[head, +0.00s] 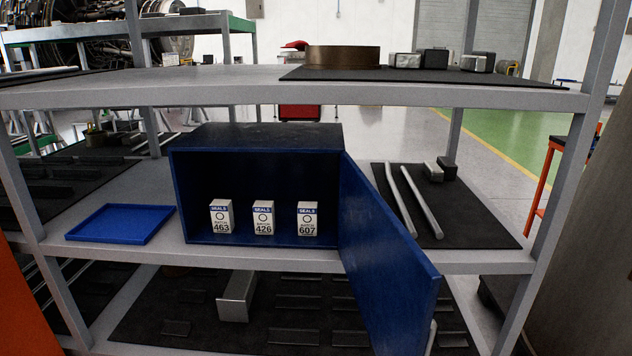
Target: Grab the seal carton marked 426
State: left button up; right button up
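Three small white seal cartons with blue bands stand upright in a row inside an open blue cabinet (256,138) on the middle shelf. The carton marked 426 (263,218) is the middle one. The carton marked 463 (221,216) stands to its left and the carton marked 607 (307,219) to its right. Gaps separate the cartons. The cabinet door (385,255) is swung open toward the front right. Neither of my grippers shows in the head view.
An empty blue tray (121,224) lies left of the cabinet. Grey bars (421,202) lie on a black mat to the right. The upper shelf (200,85) runs above the cabinet. The open door juts past the shelf's front edge. Rack posts (560,190) stand at both sides.

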aim_at(265, 223)
jog(key=i+l+u, duration=0.2)
jog(key=l, duration=0.2)
jog(key=i+l+u, duration=0.2)
jog(key=l, duration=0.25)
jog(key=l+u, duration=0.2)
jog(key=l, duration=0.25)
jog(key=i+l+u, duration=0.2)
jog(key=l, duration=0.25)
jog(key=k+j, duration=0.1)
jog(key=j, duration=0.4)
